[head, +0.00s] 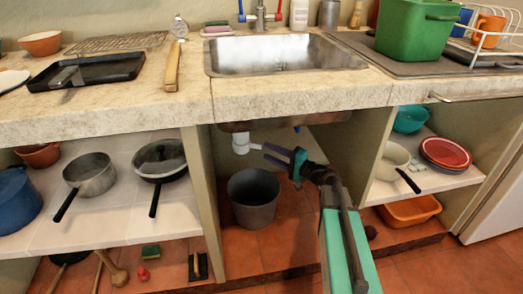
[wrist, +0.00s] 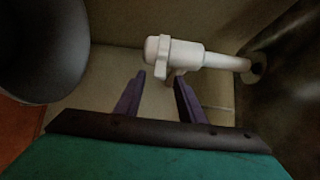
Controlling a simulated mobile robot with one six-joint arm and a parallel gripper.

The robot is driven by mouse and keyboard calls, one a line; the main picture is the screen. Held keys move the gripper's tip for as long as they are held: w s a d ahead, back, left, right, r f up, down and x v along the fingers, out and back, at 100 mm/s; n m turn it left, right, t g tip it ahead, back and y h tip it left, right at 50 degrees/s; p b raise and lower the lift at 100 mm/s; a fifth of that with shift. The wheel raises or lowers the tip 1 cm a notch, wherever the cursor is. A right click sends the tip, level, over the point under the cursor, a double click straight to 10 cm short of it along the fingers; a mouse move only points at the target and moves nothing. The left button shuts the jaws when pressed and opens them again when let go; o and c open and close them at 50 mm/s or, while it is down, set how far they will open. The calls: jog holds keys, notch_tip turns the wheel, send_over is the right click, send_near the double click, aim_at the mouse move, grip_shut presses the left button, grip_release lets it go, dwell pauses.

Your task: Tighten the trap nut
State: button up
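The white sink trap (head: 241,143) hangs under the sink basin. In the wrist view its pipe (wrist: 215,60) runs sideways to a dark fitting at the right. The trap nut looks to be the white ribbed collar (wrist: 163,48) near the pipe's left end. My gripper (head: 266,152) is just right of the trap in the head view.
A dark grey bucket (head: 253,198) stands on the tiled floor below the trap; it also shows in the wrist view (wrist: 42,45). Cabinet walls (head: 200,180) bound the space on both sides. The sink basin (head: 285,53) is overhead. Pans and bowls fill the side shelves.

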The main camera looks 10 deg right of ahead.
aim_at(259, 147)
jog(key=shift+b+x, duration=0.65)
jog(key=shift+x, duration=1.8)
grip_shut()
